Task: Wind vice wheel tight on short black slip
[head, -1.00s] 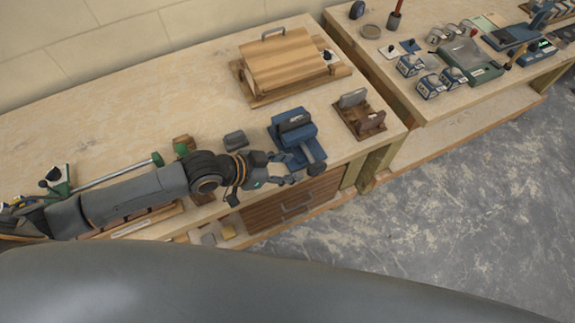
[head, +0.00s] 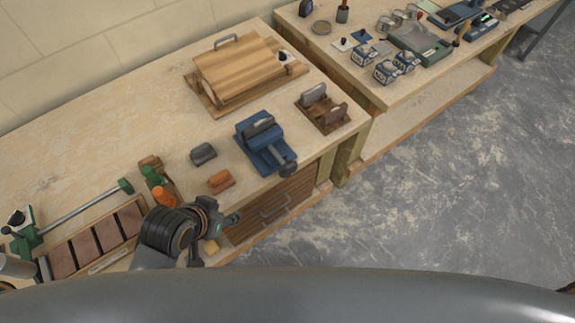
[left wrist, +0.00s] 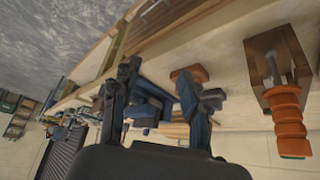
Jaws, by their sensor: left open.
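The blue vice (head: 262,150) stands at the bench's front edge. Its dark wheel (head: 288,169) faces the front. A dark slip (head: 259,126) sits at the vice's jaws; I cannot tell how tightly it is held. My left gripper (head: 222,217) is open and empty, in front of the bench edge, left of the vice and apart from it. In the left wrist view its fingers (left wrist: 158,92) are spread, with the vice (left wrist: 150,103) partly hidden beyond them. My right gripper is not in view.
A dark grey block (head: 203,153) and an orange block (head: 221,181) lie left of the vice. A wooden rack (head: 325,113) stands right of it, a wooden box (head: 240,70) behind. An orange-handled tool (head: 163,196) is near my left wrist. Drawers (head: 275,205) are below.

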